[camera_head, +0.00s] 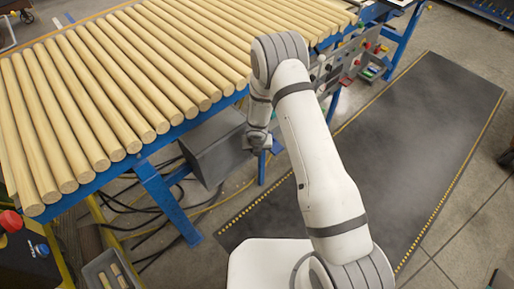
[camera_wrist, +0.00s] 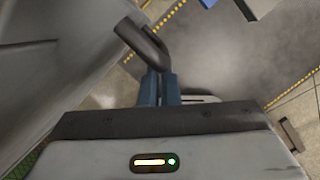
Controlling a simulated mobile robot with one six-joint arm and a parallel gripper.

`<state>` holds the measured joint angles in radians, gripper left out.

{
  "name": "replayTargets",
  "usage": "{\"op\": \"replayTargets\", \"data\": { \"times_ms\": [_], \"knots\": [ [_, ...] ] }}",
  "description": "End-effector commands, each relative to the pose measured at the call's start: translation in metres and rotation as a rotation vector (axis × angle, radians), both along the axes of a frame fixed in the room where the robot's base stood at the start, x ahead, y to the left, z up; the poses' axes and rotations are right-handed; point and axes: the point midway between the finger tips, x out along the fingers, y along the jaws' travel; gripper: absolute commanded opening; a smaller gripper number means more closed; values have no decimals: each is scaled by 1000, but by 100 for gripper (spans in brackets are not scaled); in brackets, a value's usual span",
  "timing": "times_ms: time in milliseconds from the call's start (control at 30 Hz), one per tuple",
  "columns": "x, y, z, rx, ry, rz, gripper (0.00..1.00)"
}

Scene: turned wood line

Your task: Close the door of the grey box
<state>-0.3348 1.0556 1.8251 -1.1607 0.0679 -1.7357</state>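The grey box (camera_head: 218,140) hangs under the blue-framed wood line, left of my gripper in the head view. My arm covers part of its right side. In the wrist view a large grey panel (camera_wrist: 45,65) of the box or its door fills the left; how far the door stands open I cannot tell. A dark curved handle (camera_wrist: 138,36) sticks out from this panel. My gripper (camera_wrist: 159,75) has its two blue fingers close together, with the handle's end between their tips. In the head view my gripper (camera_head: 262,150) is small, beside the box.
Round wooden bars (camera_head: 120,90) lie side by side on the line above. A blue leg (camera_head: 168,200) and loose dark cables (camera_head: 135,215) are at the lower left. A dark mat (camera_head: 420,150) with yellow edges leaves free floor at right.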

Motion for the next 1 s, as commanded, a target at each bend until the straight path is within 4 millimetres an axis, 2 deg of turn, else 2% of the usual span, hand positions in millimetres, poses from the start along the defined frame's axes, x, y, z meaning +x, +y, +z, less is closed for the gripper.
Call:
{"op": "replayTargets", "data": {
  "times_ms": [467,933,1000],
  "knots": [
    [5,-11,0,3,-6,-22,0],
    [-24,-13,-4,5,-3,-13,0],
    [-27,-13,19,5,-5,-13,0]
  ]
}}
